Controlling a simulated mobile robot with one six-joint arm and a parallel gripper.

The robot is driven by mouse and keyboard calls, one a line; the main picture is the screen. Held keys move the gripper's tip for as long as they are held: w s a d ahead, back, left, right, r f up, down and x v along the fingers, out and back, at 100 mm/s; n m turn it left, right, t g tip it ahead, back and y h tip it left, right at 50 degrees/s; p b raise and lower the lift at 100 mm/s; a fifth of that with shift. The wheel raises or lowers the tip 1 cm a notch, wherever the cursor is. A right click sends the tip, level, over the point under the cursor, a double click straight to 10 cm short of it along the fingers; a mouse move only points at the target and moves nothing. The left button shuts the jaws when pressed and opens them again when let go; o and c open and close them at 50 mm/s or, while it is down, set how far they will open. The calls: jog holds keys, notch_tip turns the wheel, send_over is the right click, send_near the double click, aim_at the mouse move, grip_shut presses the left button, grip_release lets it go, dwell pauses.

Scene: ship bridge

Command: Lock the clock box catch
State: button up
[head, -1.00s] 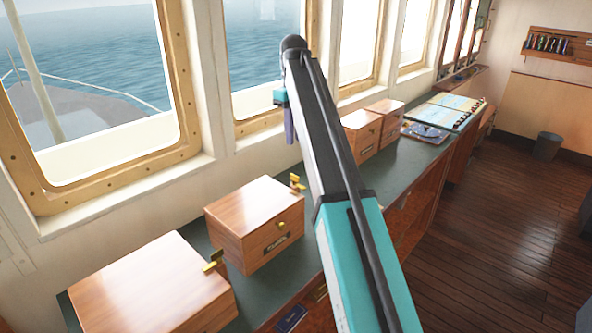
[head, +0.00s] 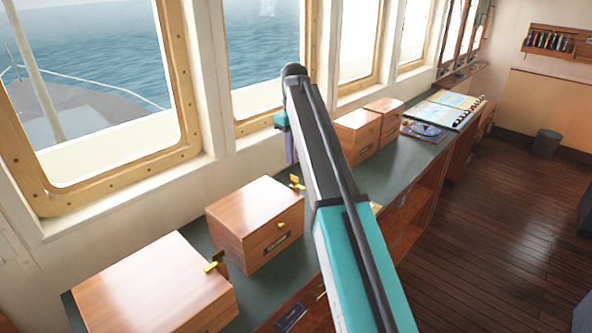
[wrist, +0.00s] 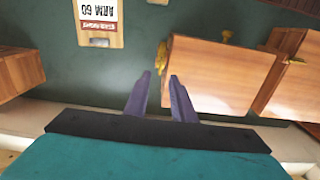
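Several wooden boxes stand on the green counter. The middle near box (head: 240,215) has a brass piece (head: 297,182) at its far side and a small brass catch (head: 282,225) on its front, above a label too small to read. I cannot tell which box is the clock box. My gripper (head: 289,150) hangs above the counter beyond this box. In the wrist view, my gripper (wrist: 160,82) is open and empty, its purple fingers apart beside a box (wrist: 215,75) with brass pieces at its side (wrist: 162,55) and edge (wrist: 227,37). The right finger overlaps the box's corner in view.
The nearest box (head: 150,285) has a brass piece (head: 213,266) at its corner. Two more boxes (head: 357,133) (head: 386,112) stand farther along, before an open book (head: 448,107). Windows line the left.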

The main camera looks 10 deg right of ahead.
aim_at(296, 181)
jog(key=shift+f+p, duration=1.1)
jog(key=shift+f, duration=2.55)
jog(key=shift+c, duration=0.2)
grip_shut()
jog(key=shift+d, duration=0.2)
jog(key=shift+a, duration=0.1)
